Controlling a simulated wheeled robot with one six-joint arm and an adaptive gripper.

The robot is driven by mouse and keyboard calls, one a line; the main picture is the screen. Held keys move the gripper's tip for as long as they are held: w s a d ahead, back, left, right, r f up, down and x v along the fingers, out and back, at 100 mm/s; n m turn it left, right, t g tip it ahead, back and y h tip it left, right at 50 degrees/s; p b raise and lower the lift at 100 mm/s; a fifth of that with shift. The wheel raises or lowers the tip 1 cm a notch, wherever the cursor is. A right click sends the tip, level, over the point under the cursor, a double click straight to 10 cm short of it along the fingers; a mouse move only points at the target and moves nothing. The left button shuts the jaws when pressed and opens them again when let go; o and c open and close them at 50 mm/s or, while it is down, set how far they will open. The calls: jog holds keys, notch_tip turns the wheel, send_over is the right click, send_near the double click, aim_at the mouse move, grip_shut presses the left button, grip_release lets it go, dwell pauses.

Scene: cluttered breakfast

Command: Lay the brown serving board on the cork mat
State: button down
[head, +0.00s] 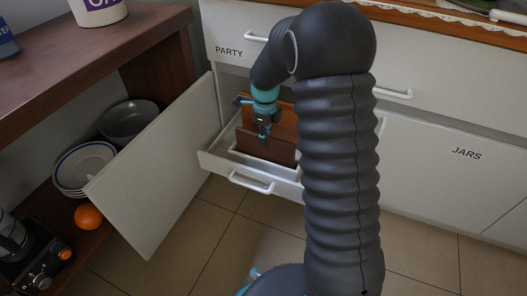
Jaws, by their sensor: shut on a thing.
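A brown serving board (268,150) stands upright in an open white pull-out drawer (221,158) low in the cabinet. My gripper (264,137) is above the drawer, pointing down, and is shut on the top edge of this board. Another reddish-brown upright panel or board (286,118) shows just behind it; I cannot tell whether it is separate. My arm hides the right part of the drawer. The cork mat is not in view.
An open white cabinet door (155,165) stands left of the drawer. A wooden shelf unit at the left holds stacked plates (84,168), a grey bowl (129,121) and an orange (88,216). A wooden countertop (420,18) runs along the top. The tiled floor in front is clear.

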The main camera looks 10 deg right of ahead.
jog(key=shift+r, duration=0.1)
notch_tip(320, 180, up, 12)
jog(key=p, duration=0.9)
dwell(1.5)
dwell(0.6)
